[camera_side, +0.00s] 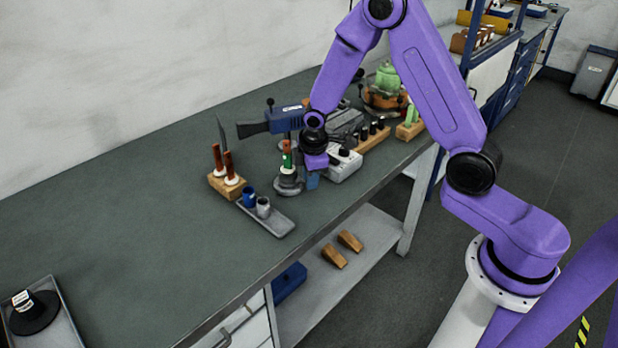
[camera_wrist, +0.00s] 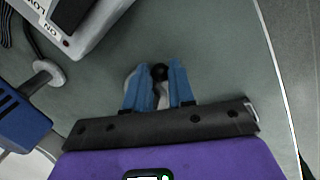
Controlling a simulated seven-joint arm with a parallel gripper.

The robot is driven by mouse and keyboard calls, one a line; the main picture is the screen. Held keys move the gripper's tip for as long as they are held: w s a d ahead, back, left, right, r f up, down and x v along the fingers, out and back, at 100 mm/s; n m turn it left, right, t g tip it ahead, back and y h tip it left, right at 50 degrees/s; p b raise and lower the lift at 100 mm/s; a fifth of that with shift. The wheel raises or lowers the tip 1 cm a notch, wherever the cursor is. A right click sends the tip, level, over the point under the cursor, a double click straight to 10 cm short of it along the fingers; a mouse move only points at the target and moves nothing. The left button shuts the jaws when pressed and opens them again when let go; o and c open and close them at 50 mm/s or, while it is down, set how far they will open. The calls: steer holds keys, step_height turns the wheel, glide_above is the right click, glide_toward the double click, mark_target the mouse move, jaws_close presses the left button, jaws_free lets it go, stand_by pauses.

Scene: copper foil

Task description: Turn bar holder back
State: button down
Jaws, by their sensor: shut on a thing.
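The bar holder (camera_side: 288,186) is a round grey base on the bench in the side view. A copper-brown bar (camera_side: 287,158) with a green part stands upright in it. My gripper (camera_side: 312,180) is low beside the holder, on its right, with blue fingers pointing down. In the wrist view my gripper (camera_wrist: 159,80) has its two blue fingers closed about a black ball knob (camera_wrist: 159,71), with pale grey parts showing between and beside them. The knob appears to be the holder's handle; its join to the base is hidden.
A white switch box (camera_side: 344,164) stands close right of my gripper; it also shows in the wrist view (camera_wrist: 92,22). A blue tool (camera_side: 285,120) is behind. A wooden block with bars (camera_side: 226,187) and a grey tray with cups (camera_side: 278,222) are left. The bench's left is mostly clear.

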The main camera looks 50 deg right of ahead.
steer(key=shift+w+d+r+n+y, duration=0.15)
steer(key=shift+w+d+n, duration=0.25)
steer(key=shift+n, duration=0.6)
steer(key=shift+w+d+f+n+y, duration=0.15)
steer(key=shift+w+d+n, duration=0.15)
steer(key=shift+n, duration=0.7)
steer(key=shift+w+d+n+y, duration=0.2)
steer(key=shift+w+n, duration=0.1)
steer(key=shift+n, duration=0.4)
steer(key=shift+w+d+n+y, duration=0.1)
steer(key=shift+w+d+n, duration=0.15)
steer(key=shift+n, duration=0.45)
steer(key=shift+w+d+n+y, duration=0.15)
steer(key=shift+w+n, duration=0.3)
steer(key=shift+n, duration=0.4)
steer(key=shift+w+d+n+y, duration=0.15)
steer(key=shift+w+n, duration=0.25)
steer(key=shift+n, duration=0.45)
steer(key=shift+w+n, duration=0.45)
steer(key=shift+n, duration=0.65)
steer(key=shift+w, duration=0.1)
steer(key=c, duration=1)
jaws_free()
steer(key=shift+d, duration=0.15)
